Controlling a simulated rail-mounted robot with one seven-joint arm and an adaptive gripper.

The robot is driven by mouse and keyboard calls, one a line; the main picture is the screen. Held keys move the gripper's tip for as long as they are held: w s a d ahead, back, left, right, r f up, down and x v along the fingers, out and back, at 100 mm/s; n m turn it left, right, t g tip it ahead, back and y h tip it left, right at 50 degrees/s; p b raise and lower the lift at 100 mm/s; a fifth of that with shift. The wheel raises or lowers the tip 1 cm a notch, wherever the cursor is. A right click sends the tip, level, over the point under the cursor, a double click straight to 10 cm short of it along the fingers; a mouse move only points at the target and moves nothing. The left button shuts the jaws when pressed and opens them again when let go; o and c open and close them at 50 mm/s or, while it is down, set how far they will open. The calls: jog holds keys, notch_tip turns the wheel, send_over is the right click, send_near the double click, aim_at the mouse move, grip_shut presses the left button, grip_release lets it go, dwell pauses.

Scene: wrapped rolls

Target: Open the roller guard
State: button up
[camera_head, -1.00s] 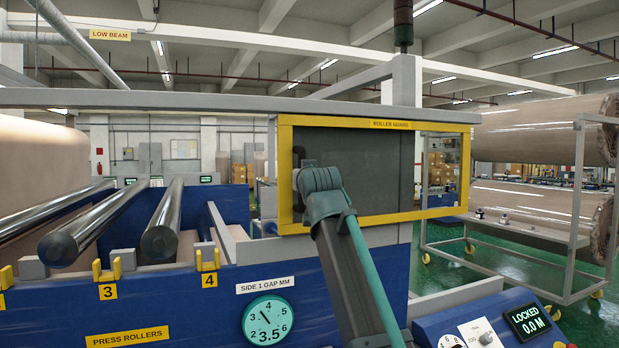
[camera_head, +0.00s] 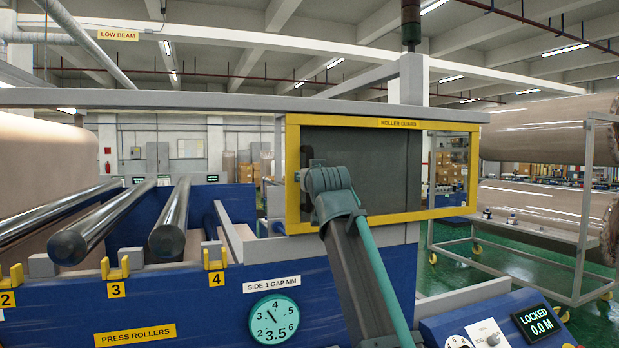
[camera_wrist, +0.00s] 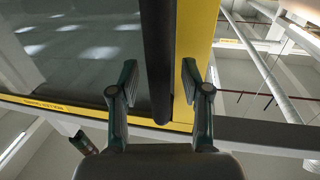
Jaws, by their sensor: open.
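The roller guard (camera_head: 388,124) is a dark see-through panel in a yellow frame, standing upright over the blue machine in the head view. It appears closed. A dark vertical bar handle (camera_wrist: 157,60) runs along its left side, beside the yellow frame edge (camera_wrist: 193,40) in the wrist view. My gripper (camera_wrist: 158,72) is open, with one finger on each side of the handle. The handle's end shows between the fingers, with visible space on both sides; contact cannot be told. In the head view, my arm covers the gripper and most of the handle.
A grey beam (camera_head: 200,98) runs above the guard. Steel press rollers (camera_head: 172,220) lie to the left, with yellow brackets in front. A gap dial (camera_head: 274,318) and a control panel reading LOCKED 0.0 M (camera_head: 535,320) are below. A rack (camera_head: 585,190) with wrapped rolls stands right.

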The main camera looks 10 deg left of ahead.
jog(key=v, duration=1.1)
jog(key=shift+s, duration=0.3)
jog(key=shift+w+d+f, duration=0.1)
